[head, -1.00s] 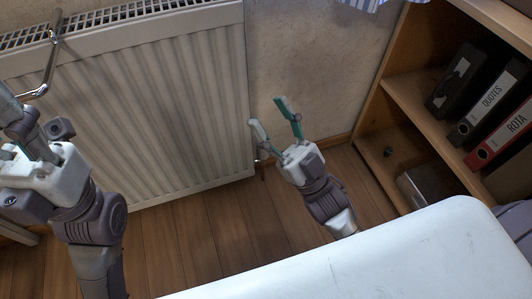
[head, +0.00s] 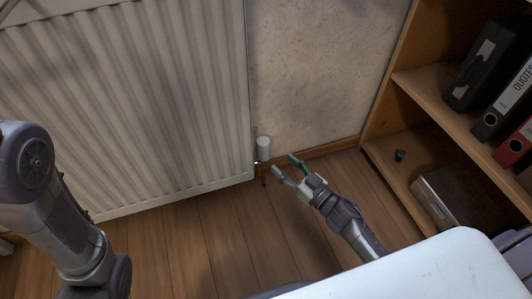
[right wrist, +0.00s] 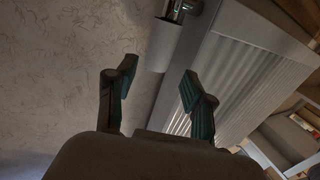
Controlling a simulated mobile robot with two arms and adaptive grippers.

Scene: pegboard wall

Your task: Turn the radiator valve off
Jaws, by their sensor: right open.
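The radiator valve (head: 264,148) has a white cylindrical head standing upright at the lower right corner of the white radiator (head: 150,110), on a metal fitting near the floor. My right gripper (head: 285,165) is open and empty, just right of and below the valve in the head view, seemingly apart from it. In the right wrist view the white valve head (right wrist: 163,45) shows beyond the open fingertips (right wrist: 157,78), roughly between them, with its metal fitting at the top edge. My left arm shows at the left, but its gripper is out of view.
A wooden bookcase (head: 400,85) with binders (head: 478,62) stands to the right, with a small dark green object (head: 400,155) on its lower shelf. A white surface (head: 420,270) fills the lower right. Wooden floor (head: 220,235) is clear before the radiator.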

